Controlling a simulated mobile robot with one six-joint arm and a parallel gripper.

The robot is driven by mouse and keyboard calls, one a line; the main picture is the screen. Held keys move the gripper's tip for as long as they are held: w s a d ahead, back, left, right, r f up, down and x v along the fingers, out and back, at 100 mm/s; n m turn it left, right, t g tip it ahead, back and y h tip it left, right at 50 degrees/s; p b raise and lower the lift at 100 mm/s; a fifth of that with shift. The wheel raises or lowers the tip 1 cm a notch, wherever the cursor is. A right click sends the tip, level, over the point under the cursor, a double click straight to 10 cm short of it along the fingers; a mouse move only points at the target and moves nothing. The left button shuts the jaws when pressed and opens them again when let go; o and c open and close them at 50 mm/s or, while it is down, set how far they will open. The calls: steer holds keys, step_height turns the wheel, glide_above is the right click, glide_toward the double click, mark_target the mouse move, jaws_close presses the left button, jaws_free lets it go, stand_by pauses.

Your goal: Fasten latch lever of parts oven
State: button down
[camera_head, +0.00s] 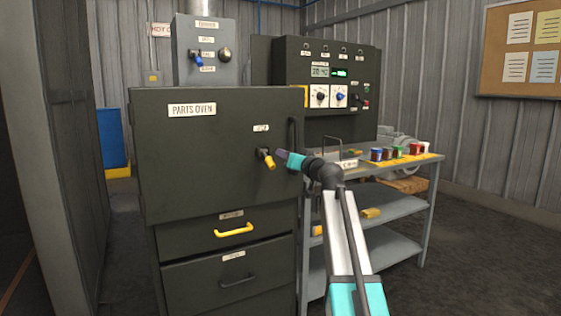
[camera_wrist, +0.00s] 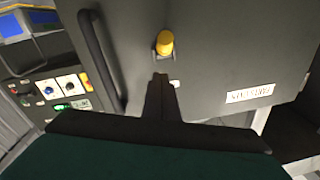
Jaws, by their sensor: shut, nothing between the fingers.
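The parts oven (camera_head: 200,150) is a dark grey cabinet with a "PARTS OVEN" label on its door. Its latch lever (camera_head: 269,161) has a yellow grip and sits near the door's right side, below a small label. In the head view the grip points down and slightly right. In the wrist view the lever (camera_wrist: 165,43) shows just beyond the fingertips. My gripper (camera_head: 280,155) is shut and empty, just right of the lever. The wrist view shows its fingers (camera_wrist: 160,82) together, with a small gap to the yellow grip. I cannot tell whether the door sits fully closed.
A dark vertical door handle (camera_head: 292,130) is close to my gripper. Below are drawers, one with a yellow handle (camera_head: 233,230). A bench (camera_head: 400,168) with small coloured pots stands right of the oven, with a control panel (camera_head: 335,80) behind. Open floor lies at the right.

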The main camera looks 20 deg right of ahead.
steer(key=s+d+f+p, duration=0.1)
steer(key=s+f, duration=0.1)
steer(key=s, duration=0.7)
steer(key=shift+s+d, duration=0.3)
steer(key=shift+d, duration=0.1)
steer(key=shift+f, duration=0.1)
